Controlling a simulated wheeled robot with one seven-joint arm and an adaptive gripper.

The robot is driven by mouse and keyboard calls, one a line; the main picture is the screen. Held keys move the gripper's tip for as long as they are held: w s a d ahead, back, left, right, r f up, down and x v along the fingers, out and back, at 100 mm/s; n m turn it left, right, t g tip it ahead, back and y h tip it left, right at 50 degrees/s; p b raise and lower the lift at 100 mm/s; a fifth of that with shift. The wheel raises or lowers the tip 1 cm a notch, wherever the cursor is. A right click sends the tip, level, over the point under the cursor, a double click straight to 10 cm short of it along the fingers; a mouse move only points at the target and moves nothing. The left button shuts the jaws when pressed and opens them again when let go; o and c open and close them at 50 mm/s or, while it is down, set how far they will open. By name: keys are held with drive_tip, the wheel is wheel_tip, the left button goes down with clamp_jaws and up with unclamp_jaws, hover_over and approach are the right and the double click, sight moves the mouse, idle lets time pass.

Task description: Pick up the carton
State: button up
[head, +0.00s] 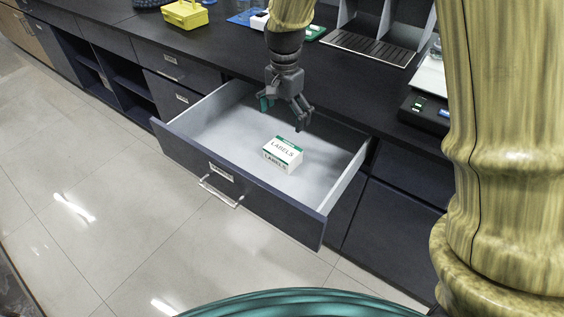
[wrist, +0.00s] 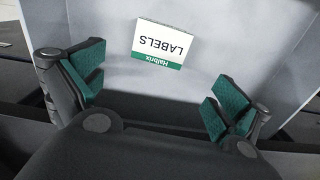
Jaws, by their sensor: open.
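The carton (head: 282,154) is a small white box with green bands and the word LABELS. In the wrist view the carton (wrist: 162,44) shows at the top, upside down, beyond the fingertips. My gripper (head: 284,111) is open and empty above the back part of the drawer. It is behind the carton and apart from it. The wrist view shows my gripper's green-padded fingers (wrist: 158,88) spread wide, with nothing between them.
The dark countertop (head: 225,50) runs behind the drawer, holding a yellow box (head: 185,14), a metal rack (head: 368,48) and a scale-like device (head: 426,112). The drawer's walls surround the carton. The rest of the drawer floor looks clear. Tiled floor (head: 110,225) lies in front.

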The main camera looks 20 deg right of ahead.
sight(283, 149)
wheel_tip(283, 149, down, 3)
drive_tip(key=shift+w+r+b, duration=0.15)
drive_tip(key=shift+r+b, duration=0.05)
drive_tip(key=shift+b, duration=0.5)
drive_tip(key=shift+s+a+f, duration=0.1)
drive_tip(key=shift+f, duration=2.55)
drive_tip(key=shift+s+a+f, duration=0.1)
drive_tip(key=shift+f, duration=2.55)
drive_tip(key=c, duration=0.9)
